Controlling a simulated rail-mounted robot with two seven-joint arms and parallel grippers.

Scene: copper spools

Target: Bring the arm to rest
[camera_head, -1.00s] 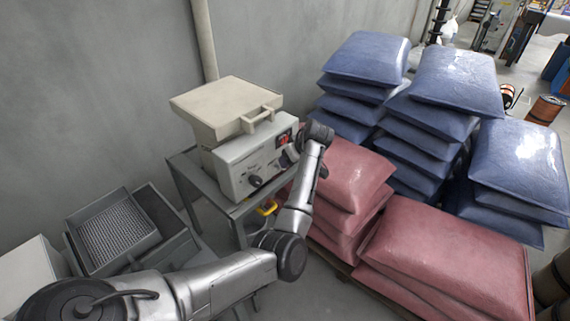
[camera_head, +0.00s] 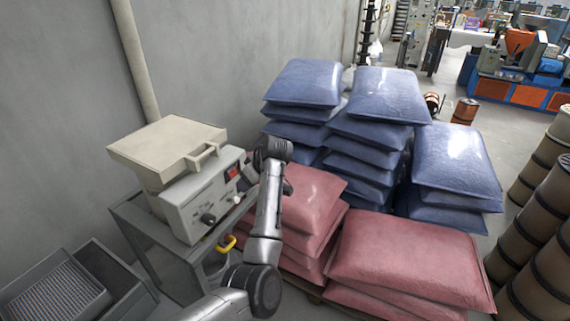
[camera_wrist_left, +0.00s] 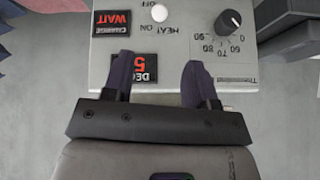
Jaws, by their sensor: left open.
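My left arm (camera_head: 266,215) reaches up from the bottom of the head view, with its wrist (camera_head: 272,150) beside a beige-topped grey machine (camera_head: 190,185). My left gripper is small and hard to make out there, close to the machine's front panel. In the left wrist view my left gripper (camera_wrist_left: 157,72) is open, its two dark fingers apart with nothing held between them. The control panel (camera_wrist_left: 180,45) lies beyond the fingers, with red displays, a white button and a black knob. I cannot tell whether a finger touches it. My right gripper is not in view.
The machine stands on a grey metal stand (camera_head: 150,235) by the wall. Red sacks (camera_head: 405,255) and blue sacks (camera_head: 375,95) are stacked to the right of my arm. Dark trays (camera_head: 95,285) lie at lower left. Brown drums (camera_head: 540,220) stand at far right.

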